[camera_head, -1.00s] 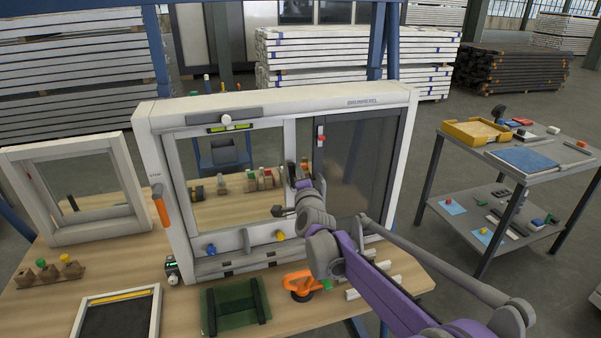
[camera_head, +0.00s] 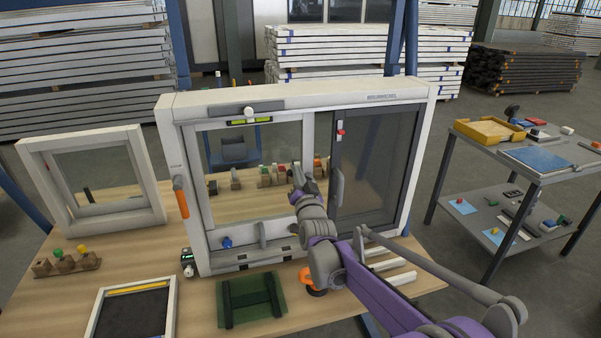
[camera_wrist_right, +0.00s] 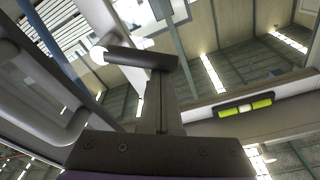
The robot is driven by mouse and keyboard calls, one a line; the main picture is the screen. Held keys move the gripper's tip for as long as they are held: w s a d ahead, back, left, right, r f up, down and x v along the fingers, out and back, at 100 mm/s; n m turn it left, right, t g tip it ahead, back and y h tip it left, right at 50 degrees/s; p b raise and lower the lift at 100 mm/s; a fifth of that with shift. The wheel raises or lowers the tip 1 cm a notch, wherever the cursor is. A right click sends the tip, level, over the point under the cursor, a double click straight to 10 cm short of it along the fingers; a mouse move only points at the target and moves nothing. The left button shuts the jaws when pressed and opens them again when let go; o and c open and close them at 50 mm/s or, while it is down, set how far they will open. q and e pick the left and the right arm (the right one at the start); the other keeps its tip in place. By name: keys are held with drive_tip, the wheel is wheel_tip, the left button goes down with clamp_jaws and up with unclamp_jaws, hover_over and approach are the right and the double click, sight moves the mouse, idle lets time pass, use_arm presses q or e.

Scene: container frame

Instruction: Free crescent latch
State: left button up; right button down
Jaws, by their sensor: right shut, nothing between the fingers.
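The window frame (camera_head: 300,95) stands upright on the bench, with a clear left pane and a dark right sash (camera_head: 375,165). A small red-tipped piece (camera_head: 340,132) sits high on the middle stile; I cannot tell whether it is the crescent latch. A grey pull handle (camera_head: 338,188) is lower on that sash, and a similar loop shows in the right wrist view (camera_wrist_right: 40,95). My right gripper (camera_head: 298,172) is shut and empty, in front of the clear pane, left of the handle. A dark crossbar (camera_wrist_right: 140,57) shows at its tip. My left gripper is out of view.
A side cart (camera_head: 530,160) stands right.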

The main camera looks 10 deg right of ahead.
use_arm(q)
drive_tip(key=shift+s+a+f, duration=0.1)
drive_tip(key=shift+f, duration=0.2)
use_arm(e)
drive_tip(key=shift+a+f+n, duration=0.4)
drive_tip(key=shift+f+n, duration=0.15)
drive_tip(key=shift+n, duration=0.65)
drive_tip(key=shift+y, duration=0.3)
drive_tip(key=shift+s+f, duration=0.1)
drive_tip(key=shift+s, duration=0.05)
